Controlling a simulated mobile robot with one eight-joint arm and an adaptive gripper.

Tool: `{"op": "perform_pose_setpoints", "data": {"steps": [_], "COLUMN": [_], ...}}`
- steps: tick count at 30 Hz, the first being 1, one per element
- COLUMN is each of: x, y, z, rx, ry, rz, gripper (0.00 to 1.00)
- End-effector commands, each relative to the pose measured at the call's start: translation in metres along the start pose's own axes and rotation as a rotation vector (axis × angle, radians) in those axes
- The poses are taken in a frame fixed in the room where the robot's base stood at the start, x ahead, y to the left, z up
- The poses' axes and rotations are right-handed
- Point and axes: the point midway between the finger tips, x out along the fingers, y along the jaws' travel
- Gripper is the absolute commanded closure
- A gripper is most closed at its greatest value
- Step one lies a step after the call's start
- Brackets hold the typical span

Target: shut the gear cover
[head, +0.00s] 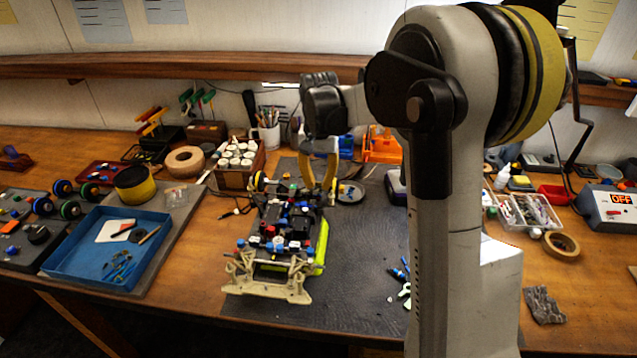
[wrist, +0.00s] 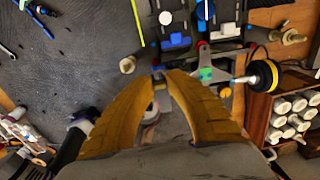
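The RC car chassis (head: 283,225) stands on the dark mat, with black, blue and red parts on it and a tan bumper at the near end. My gripper (head: 319,186) is over its far end. In the wrist view, the two yellow fingertips of my gripper (wrist: 161,78) stand a narrow gap apart, with a small tan and blue bit showing between or behind them. Contact cannot be told. A grey chassis plate (wrist: 224,60) with a green-blue knob lies right of the tips. The gear cover cannot be made out for certain, and the fingers hide part of this area.
A wooden rack of white pots (head: 236,165) stands left of the car's far end and close to my gripper. A blue tray (head: 75,262) lies at the left. A power box (head: 610,208) stands at the right. The mat (head: 350,270) right of the car is mostly clear.

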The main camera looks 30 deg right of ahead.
Motion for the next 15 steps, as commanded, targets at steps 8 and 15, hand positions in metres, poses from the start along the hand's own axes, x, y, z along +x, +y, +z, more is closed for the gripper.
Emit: {"op": "perform_pose_setpoints", "data": {"steps": [8, 15], "x": [0.0066, 0.0081], "y": [0.0, -0.0001], "z": [0.003, 0.0026], "rx": [-0.001, 0.0], "ry": [0.091, 0.13], "rz": [0.001, 0.0], "gripper": [1.0, 1.0]}}
